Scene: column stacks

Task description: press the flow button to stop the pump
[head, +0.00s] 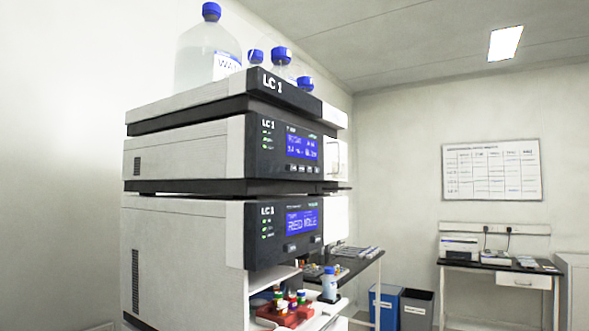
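A stack of grey and black modules marked LC 1 stands at the left centre. The upper module (187,150) has a black front panel with a lit blue display (301,147). A row of small buttons (304,169) sits below that display, and their labels are too small to read, so I cannot tell which is the flow button. Green lights show at the panel's left. My gripper is not in view.
Blue-capped bottles, one large and labelled (207,55), stand on the stack's top tray. An open bay below holds a red rack (287,314) with vials. Behind are blue and grey bins (418,307) and a black-topped bench (497,265).

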